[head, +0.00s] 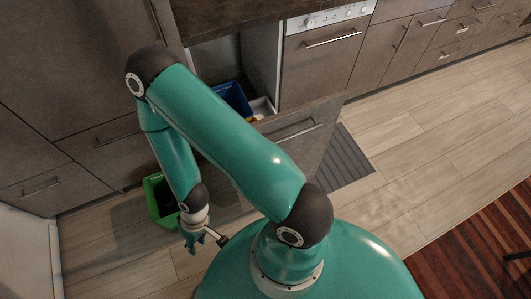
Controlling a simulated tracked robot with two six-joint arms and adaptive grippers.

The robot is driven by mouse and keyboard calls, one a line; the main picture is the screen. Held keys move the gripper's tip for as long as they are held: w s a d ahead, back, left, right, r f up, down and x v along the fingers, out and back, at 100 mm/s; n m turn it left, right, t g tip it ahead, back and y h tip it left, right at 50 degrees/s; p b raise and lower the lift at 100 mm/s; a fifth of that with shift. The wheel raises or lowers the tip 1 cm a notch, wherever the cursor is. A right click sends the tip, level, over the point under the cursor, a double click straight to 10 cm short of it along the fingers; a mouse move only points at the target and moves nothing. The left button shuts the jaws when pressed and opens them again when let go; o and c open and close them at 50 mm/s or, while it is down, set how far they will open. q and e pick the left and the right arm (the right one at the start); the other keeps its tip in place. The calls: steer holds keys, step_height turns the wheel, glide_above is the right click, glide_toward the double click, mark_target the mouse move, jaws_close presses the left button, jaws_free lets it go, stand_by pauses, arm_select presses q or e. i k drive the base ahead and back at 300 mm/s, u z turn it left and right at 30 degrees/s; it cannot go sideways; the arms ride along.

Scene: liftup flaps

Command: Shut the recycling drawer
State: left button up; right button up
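The recycling drawer (318,127) stands pulled out from the brown cabinets, its front with a bar handle at the right of my arm. Inside it a blue bin (232,96) shows, with something white and yellowish beside it. My own teal arm crosses in front and hides much of the drawer. My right gripper (199,240) hangs low, to the left of the drawer front and apart from its visible part. It is small, and whether its fingers are open or shut is unclear. My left gripper is not in view.
A green bin (158,200) stands at the left, near my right gripper and partly hidden by my arm. A dishwasher (322,62) is right of the drawer opening. A grey ribbed mat (343,160) lies on the floor.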

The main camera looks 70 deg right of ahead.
mark_target(304, 131)
steer(key=u, duration=0.85)
steer(key=i, duration=0.2)
steer(key=u, duration=3.15)
steer(key=i, duration=0.6)
steer(key=u, duration=5.55)
steer(key=i, duration=0.55)
